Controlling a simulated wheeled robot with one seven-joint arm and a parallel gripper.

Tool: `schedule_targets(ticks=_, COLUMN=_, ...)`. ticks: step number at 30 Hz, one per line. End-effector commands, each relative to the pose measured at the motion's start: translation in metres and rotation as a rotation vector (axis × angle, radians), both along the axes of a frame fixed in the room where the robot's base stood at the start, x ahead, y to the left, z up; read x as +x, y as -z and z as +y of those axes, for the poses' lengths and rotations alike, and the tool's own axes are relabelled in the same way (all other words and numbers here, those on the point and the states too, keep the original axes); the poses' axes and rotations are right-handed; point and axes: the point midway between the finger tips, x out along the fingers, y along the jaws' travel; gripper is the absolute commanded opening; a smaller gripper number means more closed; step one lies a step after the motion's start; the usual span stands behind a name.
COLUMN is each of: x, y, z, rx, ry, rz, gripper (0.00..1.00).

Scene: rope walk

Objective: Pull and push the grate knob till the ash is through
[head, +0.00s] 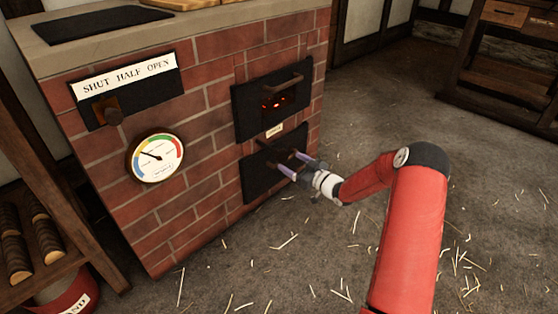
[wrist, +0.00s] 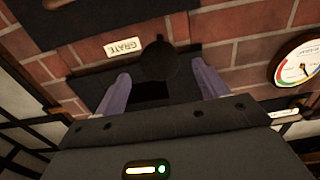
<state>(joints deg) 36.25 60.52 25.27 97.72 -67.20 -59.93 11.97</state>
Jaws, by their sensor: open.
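The grate knob (wrist: 158,60) is a dark round knob in the wrist view, beside the small cream GRATE label (wrist: 123,46). My gripper (wrist: 160,70) is open, with one purple finger on each side of the knob. I cannot tell whether either finger touches it. In the head view my gripper (head: 291,162) reaches to the lower black plate (head: 258,182) on the brick furnace, and the knob is hard to make out there. Red embers (head: 278,104) glow in the opening of the upper black door (head: 250,118). No ash can be made out.
The brick furnace (head: 215,125) carries a SHUT HALF OPEN plate (head: 126,77), with a dark knob below it, and a round dial (head: 156,157). A wooden rack (head: 50,262) and red bucket (head: 70,298) stand at left. The straw-strewn floor (head: 300,265) is open at right.

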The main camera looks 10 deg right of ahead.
Motion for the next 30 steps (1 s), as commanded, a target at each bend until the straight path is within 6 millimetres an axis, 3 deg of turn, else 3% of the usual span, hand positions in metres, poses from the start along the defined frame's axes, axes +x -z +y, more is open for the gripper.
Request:
schedule_targets(ticks=9, x=0.038, y=0.001, z=0.028, rx=0.000, ry=0.000, rz=0.000, gripper=0.72)
schedule_targets(ticks=20, x=0.044, y=0.000, z=0.032, rx=0.000, ry=0.001, rz=0.001, gripper=0.72)
schedule_targets(ticks=30, x=0.043, y=0.000, z=0.032, rx=0.000, ry=0.001, rz=0.001, gripper=0.30)
